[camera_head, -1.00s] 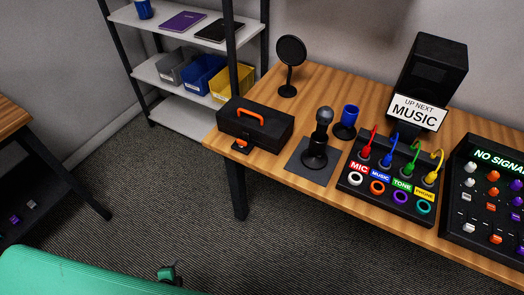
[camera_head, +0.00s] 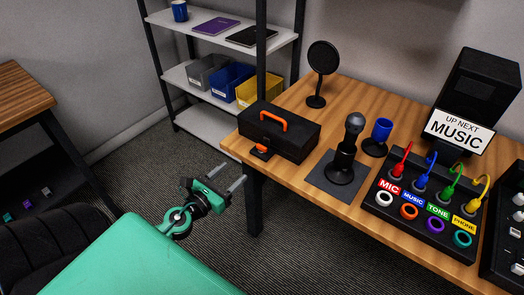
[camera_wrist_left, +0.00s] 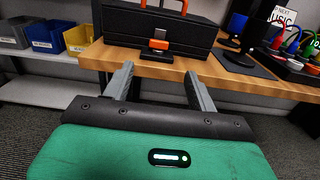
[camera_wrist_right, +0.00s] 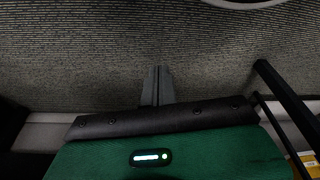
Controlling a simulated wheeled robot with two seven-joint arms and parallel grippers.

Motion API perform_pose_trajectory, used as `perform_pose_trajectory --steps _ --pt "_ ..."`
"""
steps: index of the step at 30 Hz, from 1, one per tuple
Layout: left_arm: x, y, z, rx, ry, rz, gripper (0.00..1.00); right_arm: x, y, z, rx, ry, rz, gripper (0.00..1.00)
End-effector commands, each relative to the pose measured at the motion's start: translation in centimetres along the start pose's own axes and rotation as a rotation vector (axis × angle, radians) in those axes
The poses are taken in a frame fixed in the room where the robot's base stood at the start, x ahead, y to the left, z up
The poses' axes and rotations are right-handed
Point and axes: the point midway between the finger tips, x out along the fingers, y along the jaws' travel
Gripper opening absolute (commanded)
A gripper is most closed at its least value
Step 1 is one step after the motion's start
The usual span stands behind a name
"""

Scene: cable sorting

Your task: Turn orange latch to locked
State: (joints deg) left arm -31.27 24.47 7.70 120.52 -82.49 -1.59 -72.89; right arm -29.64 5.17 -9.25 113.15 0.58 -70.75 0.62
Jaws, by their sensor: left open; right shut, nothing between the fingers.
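The orange latch (camera_head: 260,149) is on the front of a black toolbox (camera_head: 300,140) at the left end of the wooden table. The toolbox has an orange handle (camera_head: 273,121) on its lid. In the left wrist view the latch (camera_wrist_left: 159,45) shows between and beyond my fingers. My left gripper (camera_head: 234,178) is open and empty, short of the table edge and apart from the latch. My right gripper (camera_wrist_right: 157,86) is shut and empty; in its wrist view it is over the carpet. It is not in the head view.
A cable panel (camera_head: 422,215) lies farther right. The table's front edge (camera_head: 330,200) is close to my left gripper. A shelf (camera_head: 205,120) stands behind.

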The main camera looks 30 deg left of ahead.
Motion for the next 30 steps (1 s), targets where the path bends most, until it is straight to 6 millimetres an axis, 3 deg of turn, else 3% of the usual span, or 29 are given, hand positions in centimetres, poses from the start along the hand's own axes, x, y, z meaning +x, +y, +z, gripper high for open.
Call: perform_pose_trajectory --steps 18,30 --pt "8.0 0.1 0.3 -0.004 -0.001 0.001 0.58 7.9 0.6 4.1 -0.01 -0.04 0.01 0.0" --pt "12.4 0.0 0.1 -0.004 0.0 0.001 0.58 10.6 1.0 6.1 -0.015 -0.043 0.015 0.0"
